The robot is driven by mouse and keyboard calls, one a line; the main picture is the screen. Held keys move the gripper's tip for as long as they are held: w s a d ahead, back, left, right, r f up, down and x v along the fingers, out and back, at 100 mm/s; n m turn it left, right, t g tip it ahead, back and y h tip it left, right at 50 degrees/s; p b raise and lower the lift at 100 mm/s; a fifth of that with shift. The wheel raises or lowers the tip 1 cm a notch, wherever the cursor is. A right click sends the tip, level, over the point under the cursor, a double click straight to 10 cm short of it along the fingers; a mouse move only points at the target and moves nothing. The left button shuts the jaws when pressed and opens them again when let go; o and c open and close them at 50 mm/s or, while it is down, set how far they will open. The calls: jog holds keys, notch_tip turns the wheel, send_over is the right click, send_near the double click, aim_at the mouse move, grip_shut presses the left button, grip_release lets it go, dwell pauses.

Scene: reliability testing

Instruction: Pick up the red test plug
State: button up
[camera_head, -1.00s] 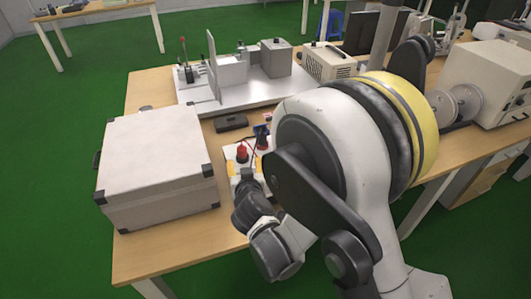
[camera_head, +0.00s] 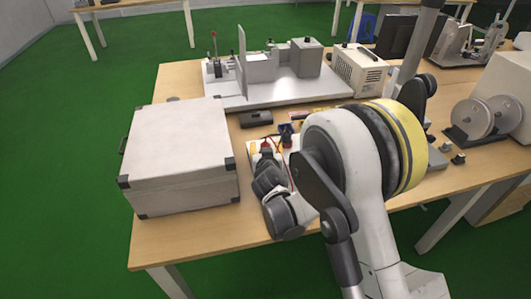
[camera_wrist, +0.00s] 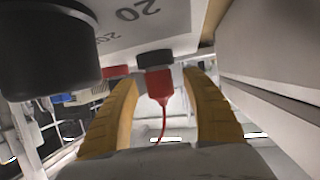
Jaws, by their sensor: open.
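The red test plug (camera_wrist: 158,84) shows in the wrist view, set in a dark socket on a white panel (camera_wrist: 172,22), with a thin red lead running from it. My gripper (camera_wrist: 160,96) is open, its orange fingers apart on either side of the plug in that view. Whether they touch it I cannot tell. In the head view my gripper (camera_head: 268,166) is at the white device (camera_head: 253,148) beside the grey case. Only a bit of red (camera_head: 266,143) shows past it there; my arm hides much of the device.
A large grey case (camera_head: 180,160) stands close on the left. A big black knob (camera_wrist: 48,50) sits near the left finger in the wrist view. A small black box (camera_head: 256,118) and a metal fixture (camera_head: 270,88) lie behind. Spools (camera_head: 480,118) stand at the right.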

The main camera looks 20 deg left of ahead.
grip_shut()
